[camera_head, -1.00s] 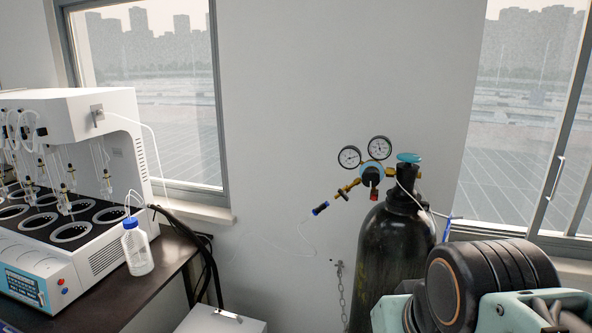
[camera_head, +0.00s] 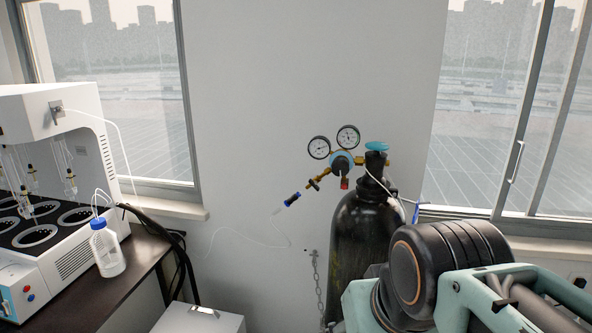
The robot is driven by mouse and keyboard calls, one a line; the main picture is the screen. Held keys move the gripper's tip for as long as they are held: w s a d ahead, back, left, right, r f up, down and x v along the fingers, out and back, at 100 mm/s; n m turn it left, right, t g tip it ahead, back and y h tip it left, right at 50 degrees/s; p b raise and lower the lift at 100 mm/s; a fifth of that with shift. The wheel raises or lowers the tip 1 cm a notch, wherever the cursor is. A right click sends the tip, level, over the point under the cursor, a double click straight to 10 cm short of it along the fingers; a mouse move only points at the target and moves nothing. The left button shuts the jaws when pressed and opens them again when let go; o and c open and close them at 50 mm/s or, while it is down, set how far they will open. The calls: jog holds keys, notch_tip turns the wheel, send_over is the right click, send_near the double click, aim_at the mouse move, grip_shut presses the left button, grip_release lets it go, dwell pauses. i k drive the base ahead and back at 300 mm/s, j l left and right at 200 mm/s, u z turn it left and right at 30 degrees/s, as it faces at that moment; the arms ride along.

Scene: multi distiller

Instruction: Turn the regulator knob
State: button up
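The regulator (camera_head: 341,163) is mounted at the top of a dark gas cylinder (camera_head: 362,240), right of the middle of the head view. It has a dark round knob at its centre with a blue ring, two round white gauges (camera_head: 333,143) above it and brass fittings to its left. A teal valve handwheel (camera_head: 376,147) tops the cylinder. My arm fills the lower right and covers the cylinder's lower right side. My gripper is not visible, and no part of my arm touches the regulator in this view.
A white distiller (camera_head: 58,170) and a plastic bottle with a blue cap (camera_head: 107,248) stand on a dark bench (camera_head: 140,262) at left. A white box (camera_head: 200,320) sits low in front. A chain (camera_head: 317,285) hangs beside the cylinder. Thin tubing runs along the wall.

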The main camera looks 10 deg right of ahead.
aim_at(339, 166)
jog(key=j+z, duration=0.15)
jog(key=j, duration=0.25)
jog(key=k+j+z, duration=0.15)
jog(key=j, duration=0.3)
jog(key=j+z, duration=0.15)
jog(key=j, duration=0.25)
jog(key=k+j+z, duration=0.15)
jog(key=j, duration=0.25)
jog(key=k+l+z, duration=0.15)
jog(key=k+l, duration=0.2)
jog(key=i+j+u, duration=0.15)
jog(key=i+j, duration=0.15)
jog(key=i, duration=0.05)
